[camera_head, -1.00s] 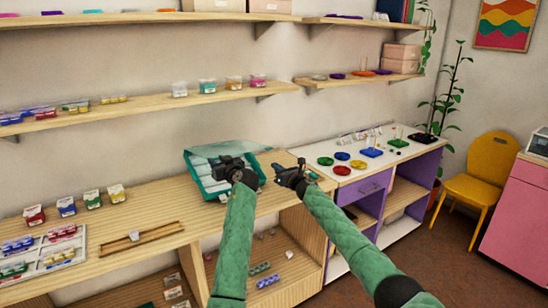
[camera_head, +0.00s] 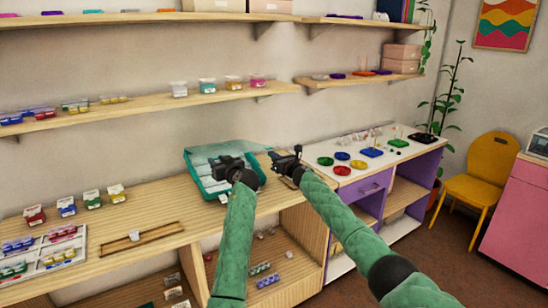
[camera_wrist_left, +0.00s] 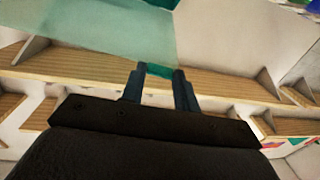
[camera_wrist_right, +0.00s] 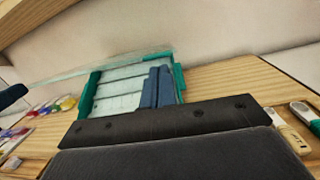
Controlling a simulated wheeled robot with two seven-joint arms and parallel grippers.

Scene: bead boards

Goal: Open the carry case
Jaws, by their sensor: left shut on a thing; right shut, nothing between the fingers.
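The carry case (camera_head: 209,188) is a teal box with a see-through lid, on the wooden counter. Its pale inner rows show in the right wrist view (camera_wrist_right: 118,88), with the lid (camera_wrist_right: 100,65) nearly edge-on above them. The lid also shows as a see-through teal panel in the left wrist view (camera_wrist_left: 90,28). My left gripper (camera_head: 222,161) is shut on a small teal part of the case lid (camera_wrist_left: 159,70). My right gripper (camera_head: 297,150) is shut and empty, to the right of the case; its fingers (camera_wrist_right: 158,86) hide part of the case.
Small boxes (camera_head: 66,207) and a white tray (camera_head: 47,252) stand on the left counter beside a wooden rack (camera_head: 134,243). Coloured dishes (camera_head: 342,155) lie on the white counter at right. Shelves (camera_head: 150,105) run along the wall above.

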